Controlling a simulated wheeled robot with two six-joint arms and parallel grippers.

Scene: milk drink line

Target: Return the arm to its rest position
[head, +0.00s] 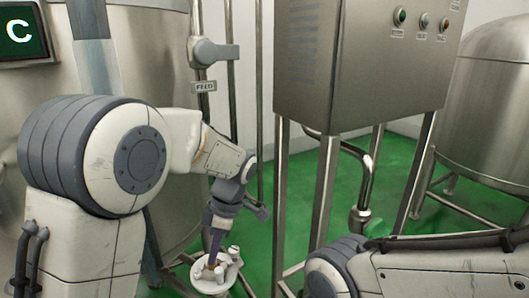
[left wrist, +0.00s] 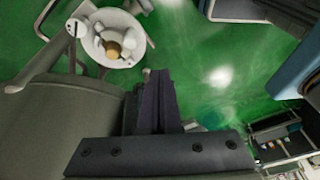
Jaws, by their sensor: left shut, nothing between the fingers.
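My left arm comes in from the left in the head view and bends down at the wrist. My left gripper (head: 212,255) points down and is shut and empty. In the head view its tips overlap a round white dish (head: 230,284) at the bottom; I cannot tell the gap between them. In the left wrist view the closed dark fingers (left wrist: 157,78) stand over green floor, with the dish (left wrist: 94,48) apart from them at the upper left. My right arm's links show at the lower right of the head view; its gripper is out of frame.
A steel control cabinet (head: 372,70) on legs stands right of my left arm. A large tank (head: 135,50) stands behind the arm, with a "FEED" valve (head: 212,52). Another tank (head: 490,110) is at the right. Green floor (head: 330,190) lies between.

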